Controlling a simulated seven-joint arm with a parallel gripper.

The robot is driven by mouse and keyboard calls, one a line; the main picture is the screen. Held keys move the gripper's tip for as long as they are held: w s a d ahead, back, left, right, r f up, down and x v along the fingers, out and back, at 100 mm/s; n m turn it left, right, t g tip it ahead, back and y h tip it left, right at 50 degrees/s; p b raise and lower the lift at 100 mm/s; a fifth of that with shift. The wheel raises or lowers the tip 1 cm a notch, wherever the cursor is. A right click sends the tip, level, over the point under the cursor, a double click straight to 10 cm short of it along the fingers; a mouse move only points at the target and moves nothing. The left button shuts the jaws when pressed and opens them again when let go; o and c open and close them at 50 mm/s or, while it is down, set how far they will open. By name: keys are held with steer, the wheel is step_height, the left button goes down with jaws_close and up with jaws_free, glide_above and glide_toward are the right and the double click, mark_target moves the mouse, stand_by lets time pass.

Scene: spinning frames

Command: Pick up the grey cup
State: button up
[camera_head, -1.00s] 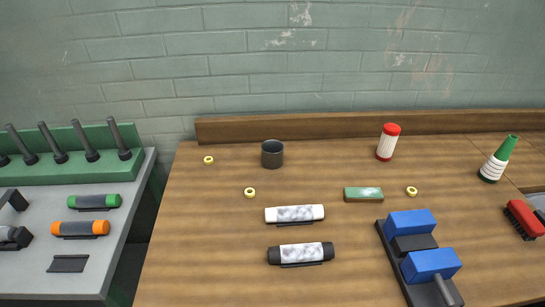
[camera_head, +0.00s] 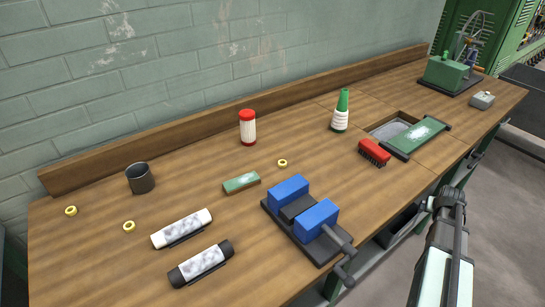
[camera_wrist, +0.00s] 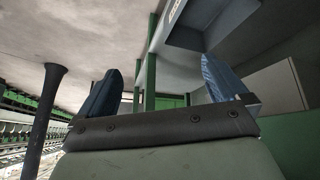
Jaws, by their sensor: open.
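The grey cup (camera_head: 140,178) stands upright near the back left of the wooden workbench (camera_head: 100,265) in the head view. It is dark grey and its open top faces up. My gripper (camera_head: 449,196) is at the right in the head view, beyond the bench's front edge and far from the cup. In the wrist view its two blue fingers (camera_wrist: 158,90) are spread apart with nothing between them. The cup does not show in the wrist view.
Yellow rings (camera_head: 129,226) lie near the cup. Two cylinders (camera_head: 181,229), a green block (camera_head: 241,182) and a blue vise (camera_head: 303,215) lie in front and to the right. A wooden ledge (camera_head: 200,120) runs along the back.

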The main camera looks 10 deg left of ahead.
steer(key=w+d+r+t+h, duration=0.1)
steer(key=w+d+r, duration=0.15)
steer(key=r, duration=0.55)
steer(key=w+d+r+t+h, duration=0.1)
steer(key=w+d+r, duration=0.1)
steer(key=d+r, duration=0.35)
steer(key=w+d+r+t+h, duration=0.1)
steer(key=w+d+r+t, duration=0.1)
steer(key=r, duration=0.7)
steer(key=w+a+r+n+y, duration=0.1)
steer(key=w+a+y, duration=0.15)
steer(key=a, duration=0.95)
steer(key=w+a+r+n+y, duration=0.1)
steer(key=w+a, duration=0.3)
steer(key=a, duration=0.9)
steer(key=w+a+r+n+y, duration=0.1)
steer(key=w+a+r+n, duration=0.15)
steer(key=a, duration=0.95)
steer(key=s+a+n+y, duration=0.1)
steer(key=s+a+y, duration=0.15)
steer(key=a, duration=1.85)
steer(key=r+n+g+y, duration=0.2)
steer(key=n+g+y, duration=0.25)
steer(key=n, duration=0.25)
glide_above(141, 178)
steer(key=s+d, duration=0.2)
steer(key=shift+h, duration=0.45)
steer(key=x, duration=1.3)
steer(key=shift+a, duration=0.25)
steer(key=c, duration=0.9)
